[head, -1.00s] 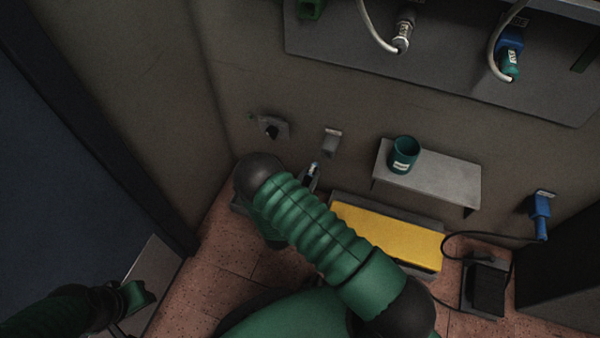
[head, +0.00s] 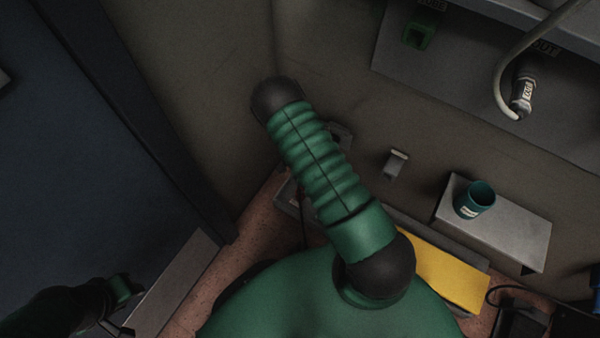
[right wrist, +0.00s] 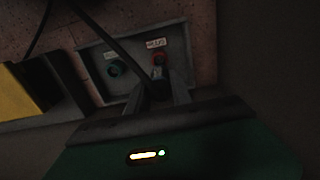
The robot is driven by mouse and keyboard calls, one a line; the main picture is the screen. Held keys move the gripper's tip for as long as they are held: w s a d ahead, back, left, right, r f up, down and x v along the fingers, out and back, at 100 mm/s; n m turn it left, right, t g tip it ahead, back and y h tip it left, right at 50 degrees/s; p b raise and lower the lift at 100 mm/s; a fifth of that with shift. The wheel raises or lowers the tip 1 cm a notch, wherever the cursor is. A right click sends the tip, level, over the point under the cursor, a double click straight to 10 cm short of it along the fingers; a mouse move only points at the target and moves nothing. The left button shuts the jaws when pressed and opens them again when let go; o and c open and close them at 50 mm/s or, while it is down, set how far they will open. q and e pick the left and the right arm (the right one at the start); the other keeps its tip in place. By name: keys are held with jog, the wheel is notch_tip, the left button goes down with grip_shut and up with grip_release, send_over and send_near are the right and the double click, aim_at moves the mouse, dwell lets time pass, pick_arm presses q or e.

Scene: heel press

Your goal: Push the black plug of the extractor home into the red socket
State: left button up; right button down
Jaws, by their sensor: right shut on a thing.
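In the right wrist view, a grey box (right wrist: 92,60) holds a red socket (right wrist: 158,56) and, left of it, a green socket (right wrist: 115,69). Both have pale labels above. My right gripper (right wrist: 158,80) is shut on the black plug (right wrist: 157,88), just in front of the red socket. The plug points toward it; in the dark I cannot tell whether its tip has entered. A dark cable (right wrist: 105,32) runs up-left from the plug. In the head view my right arm hides plug and socket. My left gripper (head: 124,308) is at lower left, its jaw state unclear.
A yellow block (head: 440,272) and a shelf (head: 505,225) with a teal cup (head: 474,200) stand to the right. A grey wall bracket (head: 396,163) juts out near my right arm. A dark panel (head: 70,150) bounds the left side.

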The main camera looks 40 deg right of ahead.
jog(key=shift+f+b, duration=0.65)
jog(key=shift+f, duration=0.3)
notch_tip(320, 180, down, 2)
jog(key=shift+d+f+b, duration=0.1)
jog(key=shift+f+b, duration=0.05)
jog(key=shift+b, duration=0.8)
notch_tip(320, 180, down, 2)
jog(key=shift+b, duration=0.95)
jog(key=shift+f, duration=0.4)
jog(key=shift+p, duration=0.4)
jog(key=shift+f+b, duration=0.45)
jog(key=shift+f, duration=0.15)
jog(key=c, duration=1.1)
grip_release()
jog(key=shift+o, duration=0.2)
